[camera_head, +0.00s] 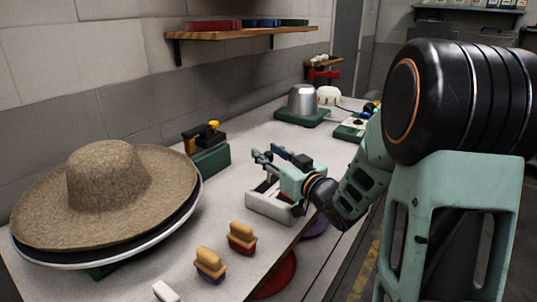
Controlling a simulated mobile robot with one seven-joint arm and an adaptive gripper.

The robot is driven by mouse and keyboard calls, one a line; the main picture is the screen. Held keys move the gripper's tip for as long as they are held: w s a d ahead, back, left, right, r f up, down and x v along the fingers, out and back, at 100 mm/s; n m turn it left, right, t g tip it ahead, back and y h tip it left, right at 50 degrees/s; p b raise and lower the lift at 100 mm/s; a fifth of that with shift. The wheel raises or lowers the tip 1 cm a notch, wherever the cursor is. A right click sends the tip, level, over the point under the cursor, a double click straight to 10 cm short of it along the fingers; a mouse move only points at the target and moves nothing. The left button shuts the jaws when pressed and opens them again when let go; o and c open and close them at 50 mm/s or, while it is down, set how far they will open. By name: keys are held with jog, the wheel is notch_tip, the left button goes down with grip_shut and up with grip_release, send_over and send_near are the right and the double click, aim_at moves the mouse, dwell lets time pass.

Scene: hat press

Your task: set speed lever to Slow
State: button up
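No lever in view carries a readable Slow mark. A dark green box (210,160) with a black top part and yellow knobs (213,125) stands against the wall behind the hat; I cannot tell whether this is the speed lever. A green and white control box (350,130) with small buttons sits farther back, partly beside my arm; its details are too small to read. My gripper (266,154) hangs over a white tray in the middle of the bench, to the right of the green box and apart from it. Its fingers look spread, with nothing seen between them.
A brown felt hat (105,180) on a round white-rimmed stand fills the left of the bench. Two wooden-handled brushes (210,263) lie in front. The white tray (268,207) is below my gripper. A metal dome (302,98) stands on a green base behind. A wooden shelf (240,33) hangs above.

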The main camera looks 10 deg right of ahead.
grip_shut()
dwell(0.3)
jog(key=s+a+f+n+b, duration=0.1)
jog(key=n+b, duration=0.1)
jog(key=b, duration=0.3)
jog(key=shift+s+a+t+y, duration=0.15)
jog(key=shift+t+y, duration=0.15)
jog(key=shift+t, duration=0.1)
jog(key=n+b, duration=0.1)
jog(key=b, duration=0.1)
jog(key=s+a+n+b, duration=0.1)
jog(key=b, duration=0.1)
jog(key=s+b, duration=0.1)
jog(key=b, duration=0.1)
jog(key=shift+a+f+n+t+y, duration=0.25)
jog(key=shift+a+n+t+y, duration=0.05)
jog(key=shift+a+n, duration=0.1)
jog(key=shift+s+a+f+b, duration=0.15)
jog(key=shift+s+a+b, duration=0.25)
jog(key=shift+b, duration=0.25)
jog(key=shift+a+f, duration=0.15)
